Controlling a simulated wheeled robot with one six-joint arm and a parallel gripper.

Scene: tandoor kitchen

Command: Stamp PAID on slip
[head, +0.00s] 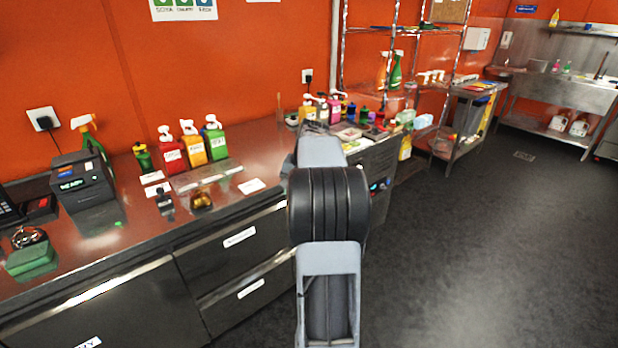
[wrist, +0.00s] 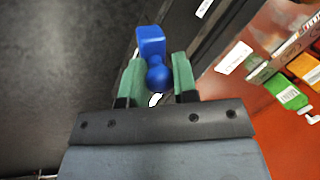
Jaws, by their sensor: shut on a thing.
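In the wrist view, my gripper (wrist: 157,78) is shut on a blue stamp (wrist: 152,40) with a round knob and a block-shaped end. The green fingers stand on either side of the knob. The stamp is held in the air, with dark floor and the counter's front edge behind it. A white slip (wrist: 233,58) lies on the counter to the right of the stamp, apart from it. In the head view, a white slip (head: 251,185) lies near the counter's front edge, and others lie further left; any print is too small to read. My arm hides the gripper there.
The counter (head: 110,265) runs along the orange wall, with drawers below. A dark stamp-like thing (head: 164,200) and a brass thing (head: 202,199) stand near the front. Red (head: 171,153), orange (head: 193,146) and green (head: 215,140) bottles stand behind. The floor (head: 450,250) at right is clear.

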